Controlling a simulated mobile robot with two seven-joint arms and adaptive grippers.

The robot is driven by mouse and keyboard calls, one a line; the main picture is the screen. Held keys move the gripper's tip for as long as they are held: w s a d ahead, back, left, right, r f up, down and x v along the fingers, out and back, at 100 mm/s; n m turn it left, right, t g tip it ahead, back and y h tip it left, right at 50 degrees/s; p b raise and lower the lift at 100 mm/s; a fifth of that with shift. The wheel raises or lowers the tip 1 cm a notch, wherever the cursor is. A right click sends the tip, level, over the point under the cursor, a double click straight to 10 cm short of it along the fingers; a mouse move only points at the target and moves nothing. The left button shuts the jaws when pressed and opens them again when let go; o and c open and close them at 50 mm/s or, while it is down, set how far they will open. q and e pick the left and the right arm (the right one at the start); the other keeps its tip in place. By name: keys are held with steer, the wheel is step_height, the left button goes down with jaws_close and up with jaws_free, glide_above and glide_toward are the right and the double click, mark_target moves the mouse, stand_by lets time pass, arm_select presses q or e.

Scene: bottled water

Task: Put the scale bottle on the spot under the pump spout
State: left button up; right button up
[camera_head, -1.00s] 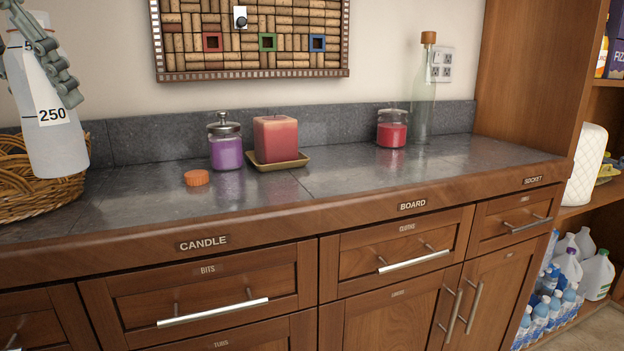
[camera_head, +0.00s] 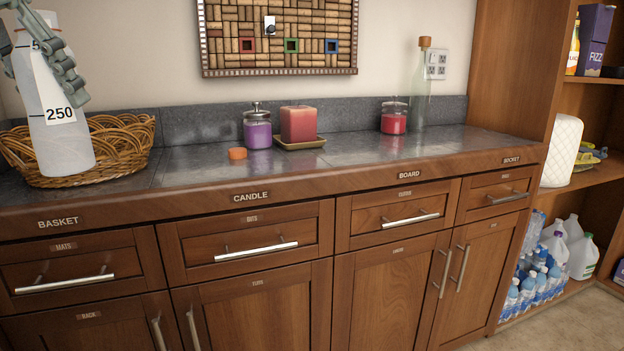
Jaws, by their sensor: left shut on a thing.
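The scale bottle (camera_head: 62,145) is a pale, frosted bottle with a white scale strip marked 250. It is upright at the left of the head view, in front of the wicker basket. My left gripper (camera_head: 50,55) is shut on its upper part, and the fingers hide some of the neck. The bottle appears held up, clear of the counter. My right gripper is not in view. No pump spout or spot under one shows in this view.
The counter (camera_head: 200,170) carries a wicker basket (camera_head: 125,150), an orange cap (camera_head: 237,153), a purple candle jar (camera_head: 257,133), a red candle (camera_head: 298,124) on a tray, a red jar (camera_head: 393,122) and a corked bottle (camera_head: 421,90). Shelves with jugs (camera_head: 582,257) stand at right.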

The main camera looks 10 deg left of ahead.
mark_target(30, 110)
arm_select(q)
steer(key=shift+m, duration=0.5)
steer(key=a+f, duration=0.1)
steer(key=s+a+f, duration=0.1)
steer(key=a+f, duration=0.1)
steer(key=shift+a, duration=0.3)
steer(key=a+f+m+h, duration=0.2)
steer(key=a+f+m, duration=0.2)
steer(key=f, duration=0.8)
steer(key=w+d+f+m+g+h, duration=0.1)
steer(key=w+d+f+m, duration=0.1)
steer(key=d+f+m, duration=0.3)
steer(key=w+d+f+m+g+h, duration=0.1)
steer(key=w+d+f+m+g, duration=0.15)
steer(key=f, duration=0.55)
steer(key=d+f+m+g+y, duration=0.2)
steer(key=d+f+m, duration=0.4)
steer(key=d+m, duration=0.5)
steer(key=d+f+m+g+y, duration=0.2)
steer(key=d+f+m, duration=0.4)
steer(key=d+m, duration=0.6)
steer(key=shift+w+d+g, duration=0.2)
steer(key=shift+w+g, duration=0.2)
steer(key=shift+g, duration=0.45)
